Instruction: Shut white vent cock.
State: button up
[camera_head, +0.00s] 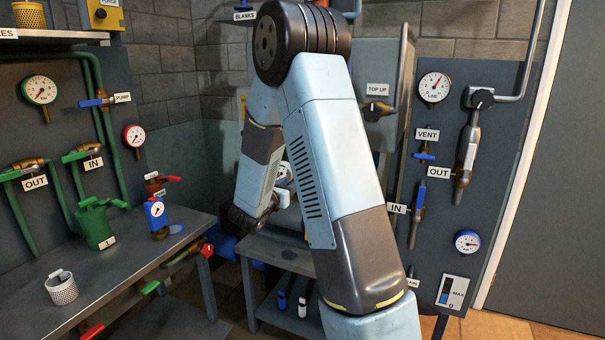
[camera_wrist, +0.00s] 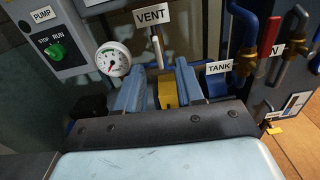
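In the wrist view, a white VENT tag (camera_wrist: 152,15) hangs above a thin pale lever (camera_wrist: 156,52), which looks like the white vent cock's handle. My gripper (camera_wrist: 160,88) is below it, its two blue fingers apart. A yellow block-like part (camera_wrist: 167,93) shows between the fingers; I cannot tell whether it is the cock's body or whether a finger touches it. The lever's lower end is partly hidden. Another VENT tag (camera_head: 427,134), above a blue-handled valve (camera_head: 424,156), is on the right panel.
Around my gripper in the wrist view are a gauge (camera_wrist: 114,60), a TANK tag (camera_wrist: 219,67), a red lever (camera_wrist: 269,36) and a PUMP switch box (camera_wrist: 55,45). In the head view, a workbench (camera_head: 120,270) with a green can (camera_head: 95,225) is at left.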

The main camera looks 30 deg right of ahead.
jog(key=x, duration=1.4)
jog(key=shift+w+a+f, duration=0.2)
jog(key=shift+w+a, duration=0.1)
